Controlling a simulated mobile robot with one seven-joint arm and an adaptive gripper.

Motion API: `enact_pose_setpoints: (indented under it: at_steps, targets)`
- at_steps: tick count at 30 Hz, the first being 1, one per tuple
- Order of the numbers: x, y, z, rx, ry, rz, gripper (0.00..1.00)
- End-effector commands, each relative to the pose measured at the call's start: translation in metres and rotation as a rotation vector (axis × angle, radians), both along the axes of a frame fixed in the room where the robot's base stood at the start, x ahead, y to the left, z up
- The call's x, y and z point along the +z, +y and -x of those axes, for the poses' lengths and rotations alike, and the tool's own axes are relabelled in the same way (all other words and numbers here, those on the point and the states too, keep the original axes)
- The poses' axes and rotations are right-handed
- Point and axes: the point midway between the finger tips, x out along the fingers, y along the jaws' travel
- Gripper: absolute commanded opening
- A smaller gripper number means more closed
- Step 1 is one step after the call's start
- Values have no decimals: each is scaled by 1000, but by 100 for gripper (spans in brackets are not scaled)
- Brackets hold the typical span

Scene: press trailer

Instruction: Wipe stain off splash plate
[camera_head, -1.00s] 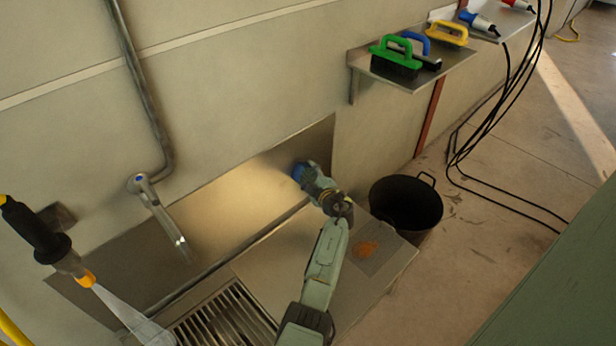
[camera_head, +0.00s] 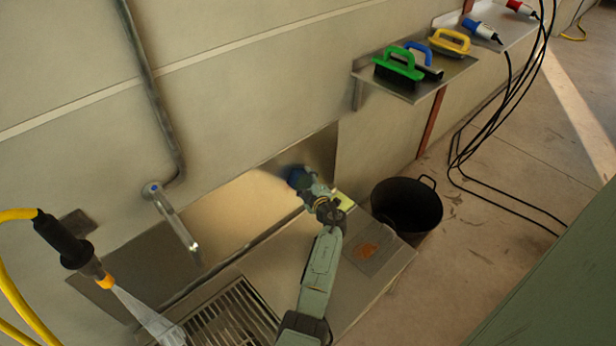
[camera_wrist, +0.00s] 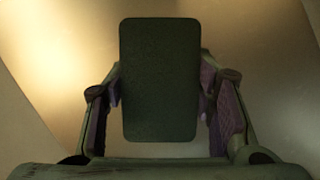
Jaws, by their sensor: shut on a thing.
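The splash plate (camera_head: 225,215) is a shiny metal sheet on the wall behind the bench. My gripper (camera_head: 299,179) is at its right part, facing it. In the wrist view my gripper (camera_wrist: 160,105) is shut on a dark rectangular pad (camera_wrist: 160,75), with a finger on each side. The pad's end looks blue in the head view, at or very near the plate; I cannot tell whether it touches. No clear stain shows on the visible plate; the pad and gripper hide part of it. An orange-brown patch (camera_head: 367,250) lies on a grey square on the bench.
A tap (camera_head: 172,220) and a spray nozzle (camera_head: 85,265) are at left, above a drain grate (camera_head: 232,318). A small yellow-green item (camera_head: 345,201) lies beside my wrist. A black bucket (camera_head: 407,207) stands at right. A shelf (camera_head: 410,92) holds brushes.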

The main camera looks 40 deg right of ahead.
Motion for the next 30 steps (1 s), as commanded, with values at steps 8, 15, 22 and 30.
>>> enact_pose_setpoints:
  at_steps: [8,15,22,30]
  targets:
    - [2,27,2,7,3,-3,24]
    - [0,38,3,8,1,-1,24]
    - [-1,58,7,8,2,0,24]
    - [1,66,9,6,2,1,24]
